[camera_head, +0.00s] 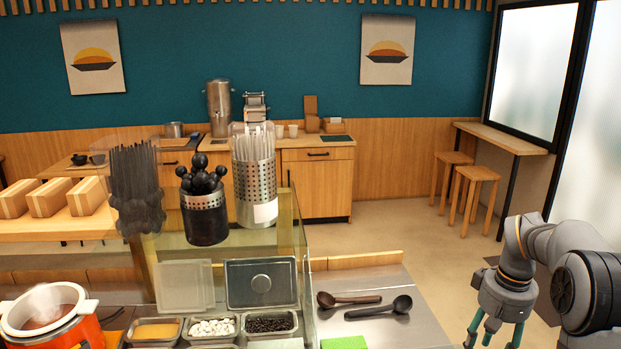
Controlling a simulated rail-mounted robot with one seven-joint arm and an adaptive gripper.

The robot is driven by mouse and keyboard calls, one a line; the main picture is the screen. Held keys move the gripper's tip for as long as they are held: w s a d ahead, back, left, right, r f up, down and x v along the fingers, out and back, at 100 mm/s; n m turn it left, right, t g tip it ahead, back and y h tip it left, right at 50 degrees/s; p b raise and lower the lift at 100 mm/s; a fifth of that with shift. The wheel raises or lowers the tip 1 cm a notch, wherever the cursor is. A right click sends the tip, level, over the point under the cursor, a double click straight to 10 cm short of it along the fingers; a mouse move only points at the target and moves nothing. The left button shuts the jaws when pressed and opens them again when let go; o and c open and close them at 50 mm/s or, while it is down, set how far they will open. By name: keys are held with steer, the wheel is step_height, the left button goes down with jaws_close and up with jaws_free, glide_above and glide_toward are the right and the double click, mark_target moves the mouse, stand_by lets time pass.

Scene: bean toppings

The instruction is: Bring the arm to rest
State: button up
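My arm reaches in from the right edge, folded, with its grey links and orange rings in view. My gripper (496,333) hangs pointing down at the lower right, to the right of the steel counter (405,325). Its teal fingers stand apart with a gap between them, and I see nothing held there. The lower ends of the fingers are cut off by the bottom edge of the picture. My gripper is apart from the two dark ladles, one with a brown handle (345,299) and one black (385,308), lying on the counter.
Topping tins with a yellow filling (156,331), white pieces (211,328) and dark beans (269,324) sit left of the ladles. An orange pot (70,332) stands at the lower left. A green block (344,343) is at the counter front. Open floor (410,235) lies behind my arm.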

steer(key=s+a+f+n+t+h+b, duration=0.1)
steer(key=s+a+f+t+h+b, duration=0.2)
steer(key=b, duration=1.4)
steer(key=t+h, duration=0.1)
steer(key=h, duration=0.2)
steer(key=shift+s+a+f+n, duration=0.25)
steer(key=shift+s+a+n, duration=0.1)
steer(key=shift+s+n, duration=0.05)
steer(key=shift+r, duration=0.15)
